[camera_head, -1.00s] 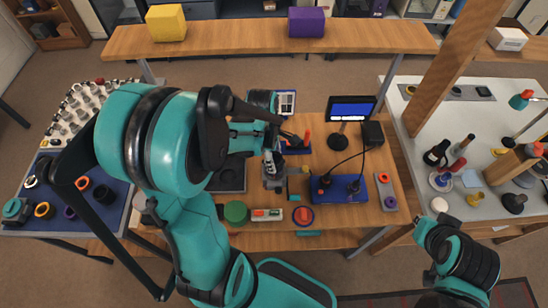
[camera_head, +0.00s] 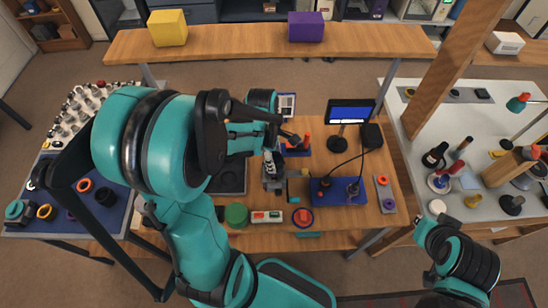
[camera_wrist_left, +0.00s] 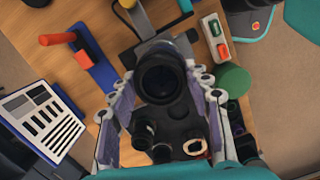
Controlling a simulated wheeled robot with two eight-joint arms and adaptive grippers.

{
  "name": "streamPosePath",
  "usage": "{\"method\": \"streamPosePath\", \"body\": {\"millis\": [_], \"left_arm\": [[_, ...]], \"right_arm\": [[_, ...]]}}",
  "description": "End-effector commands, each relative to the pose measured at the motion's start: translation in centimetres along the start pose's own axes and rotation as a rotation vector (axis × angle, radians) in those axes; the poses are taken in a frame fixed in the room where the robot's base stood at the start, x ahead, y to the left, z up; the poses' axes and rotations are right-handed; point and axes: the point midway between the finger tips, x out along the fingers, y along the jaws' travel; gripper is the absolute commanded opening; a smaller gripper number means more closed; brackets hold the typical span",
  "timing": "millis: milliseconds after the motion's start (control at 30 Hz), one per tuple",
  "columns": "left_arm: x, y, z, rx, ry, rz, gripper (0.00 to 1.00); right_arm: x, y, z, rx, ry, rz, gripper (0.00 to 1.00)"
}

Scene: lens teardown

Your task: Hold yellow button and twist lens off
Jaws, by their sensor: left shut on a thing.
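A dark round lens (camera_wrist_left: 160,80) faces up in the left wrist view, with a grey fixture (camera_wrist_left: 165,48) behind it. My left gripper (camera_wrist_left: 162,88) is shut on the lens, with a pale jointed finger along each side. In the head view my left gripper (camera_head: 269,156) is over the grey fixture (camera_head: 273,183) in the middle of the wooden bench. A small yellow piece (camera_wrist_left: 128,3) shows at the top edge of the wrist view; I cannot tell if it is the button.
A dark tray with round recesses (camera_wrist_left: 178,133) lies beside the lens. A green cylinder (camera_head: 236,214), a blue mat (camera_head: 326,197) and a small screen (camera_head: 350,111) are on the bench. A blue stand with a red handle (camera_wrist_left: 100,72) is close. A shelf (camera_head: 270,38) runs behind.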

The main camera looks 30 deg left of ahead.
Motion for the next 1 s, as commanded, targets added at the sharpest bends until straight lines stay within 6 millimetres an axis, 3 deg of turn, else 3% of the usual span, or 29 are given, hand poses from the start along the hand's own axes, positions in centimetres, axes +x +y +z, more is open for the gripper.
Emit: {"method": "streamPosePath", "body": {"millis": [600,1000], "left_arm": [[-4.1,0.0,0.5,0.0,0.0,0.0,0.11],[-4.2,0.0,0.5,0.0,0.0,0.0,0.11]], "right_arm": [[-2.7,0.0,-1.9,0.0,0.0,0.0,0.0],[-2.7,0.0,-1.9,0.0,0.0,0.0,0.0]]}}
